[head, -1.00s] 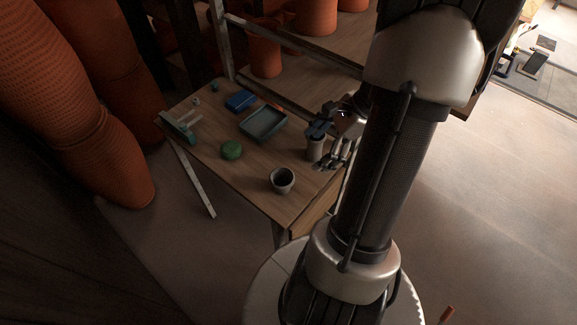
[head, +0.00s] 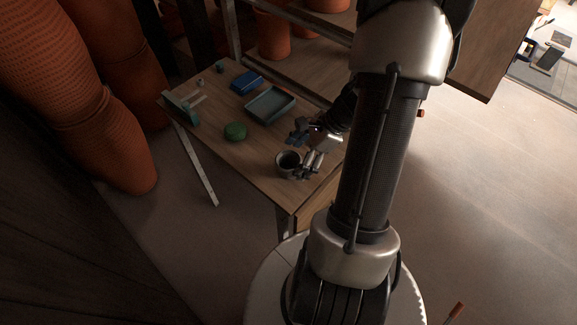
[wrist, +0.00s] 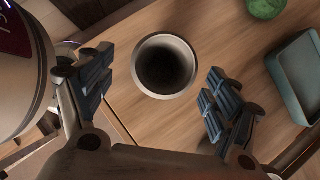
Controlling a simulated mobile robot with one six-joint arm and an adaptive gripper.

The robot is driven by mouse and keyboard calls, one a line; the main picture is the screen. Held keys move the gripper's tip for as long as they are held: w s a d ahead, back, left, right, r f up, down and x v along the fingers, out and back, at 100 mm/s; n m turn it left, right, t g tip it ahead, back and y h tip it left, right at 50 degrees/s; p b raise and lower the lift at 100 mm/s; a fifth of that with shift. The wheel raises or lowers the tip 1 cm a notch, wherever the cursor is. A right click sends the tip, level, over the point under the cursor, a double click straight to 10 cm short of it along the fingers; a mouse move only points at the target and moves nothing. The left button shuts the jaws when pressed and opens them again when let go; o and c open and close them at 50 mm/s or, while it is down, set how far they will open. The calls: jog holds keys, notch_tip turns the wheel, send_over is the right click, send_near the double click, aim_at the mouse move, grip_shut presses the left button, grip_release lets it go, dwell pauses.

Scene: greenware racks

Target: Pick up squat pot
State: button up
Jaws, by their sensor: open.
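The squat pot, a small round grey pot with a dark hollow (head: 287,165), stands upright on the wooden table near its front corner. In the wrist view the pot (wrist: 165,66) is seen from above, its pale rim round a dark inside. My gripper (head: 306,168) is just to the right of the pot in the head view. In the wrist view my gripper (wrist: 155,90) is open, one finger on each side, with the pot between and slightly beyond the fingertips. I cannot tell whether either finger touches it.
The wooden table (head: 258,178) also holds a round green thing (head: 235,131), a teal tray (head: 270,105), a blue box (head: 246,82) and a teal stand (head: 182,107). Bare table lies left of the pot. Shelves with orange pots (head: 273,38) stand behind.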

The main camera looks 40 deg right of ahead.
aim_at(292, 159)
jog(key=b+x, duration=0.1)
jog(key=x, duration=0.3)
jog(key=shift+w+b, duration=0.2)
jog(key=shift+b, duration=0.1)
jog(key=shift+d, duration=0.1)
jog(key=shift+c, duration=0.2)
jog(key=c, duration=1.2)
jog(key=shift+r, duration=0.1)
